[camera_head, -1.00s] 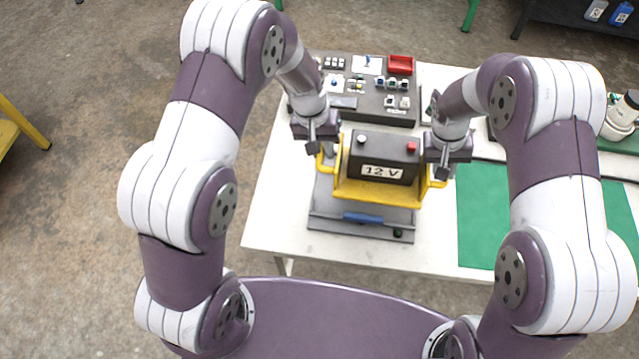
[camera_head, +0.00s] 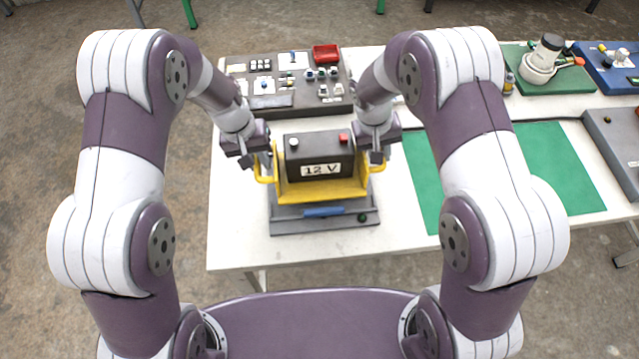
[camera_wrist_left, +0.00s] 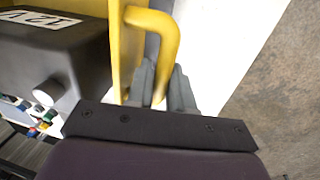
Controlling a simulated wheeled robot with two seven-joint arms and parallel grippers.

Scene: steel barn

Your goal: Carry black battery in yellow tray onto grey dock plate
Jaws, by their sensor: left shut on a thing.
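The black battery (camera_head: 320,152), marked 12 V, sits upright in the yellow tray (camera_head: 322,192). The tray is above or on a grey plate (camera_head: 290,226) with a blue bar at its front; I cannot tell if there is a gap. Another grey plate (camera_head: 617,160) lies at the far right edge. My left gripper (camera_head: 264,160) is shut on the tray's left handle, which shows between its fingers in the left wrist view (camera_wrist_left: 165,45). My right gripper (camera_head: 377,155) is at the right handle and looks shut on it; its fingertips are partly hidden.
A dark panel (camera_head: 285,103) with small parts and a red bin (camera_head: 326,54) stands behind the battery. A bare green mat (camera_head: 510,180) lies to the right. Behind it are a green board (camera_head: 570,83) with a white item and a blue board (camera_head: 610,75). All are on the white table (camera_head: 235,215).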

